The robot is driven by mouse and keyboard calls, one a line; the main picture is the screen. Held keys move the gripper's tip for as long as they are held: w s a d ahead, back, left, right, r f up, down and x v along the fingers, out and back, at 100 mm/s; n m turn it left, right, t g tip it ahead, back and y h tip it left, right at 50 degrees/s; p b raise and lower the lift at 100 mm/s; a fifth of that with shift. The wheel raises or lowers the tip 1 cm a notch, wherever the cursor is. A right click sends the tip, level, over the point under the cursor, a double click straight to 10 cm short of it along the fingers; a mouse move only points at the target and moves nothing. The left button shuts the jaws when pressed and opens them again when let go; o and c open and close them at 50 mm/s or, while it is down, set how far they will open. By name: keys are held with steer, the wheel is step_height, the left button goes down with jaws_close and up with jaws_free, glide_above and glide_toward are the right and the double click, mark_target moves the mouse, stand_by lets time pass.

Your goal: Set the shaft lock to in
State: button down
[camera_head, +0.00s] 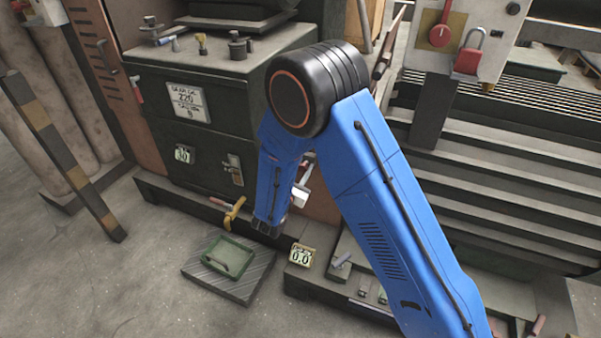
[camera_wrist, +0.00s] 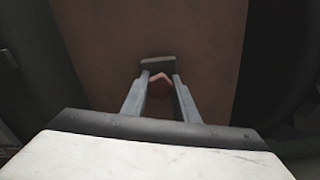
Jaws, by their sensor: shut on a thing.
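In the wrist view a small red piece (camera_wrist: 159,86), which I take to be the shaft lock's handle, sits between the two fingers of my gripper (camera_wrist: 160,80). A small grey plate (camera_wrist: 158,63) lies just beyond it on a brown panel (camera_wrist: 160,25). My gripper is shut on the red piece. Any marking for in or out does not show. In the head view my blue arm covers most of the panel, and only a white part of my gripper's body shows beside the forearm; the fingers and the red piece are hidden there.
A dark green cabinet (camera_head: 215,100) stands left of my arm. A green tray (camera_head: 228,257) lies on a ribbed mat on the floor. Grey steps (camera_head: 500,165) and a red padlock (camera_head: 468,60) are at right.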

steer(key=shift+w+d, duration=0.1)
steer(key=shift+w, duration=0.15)
steer(key=c, duration=1.4)
jaws_free()
steer(key=v, duration=1.7)
steer(key=shift+s, duration=0.15)
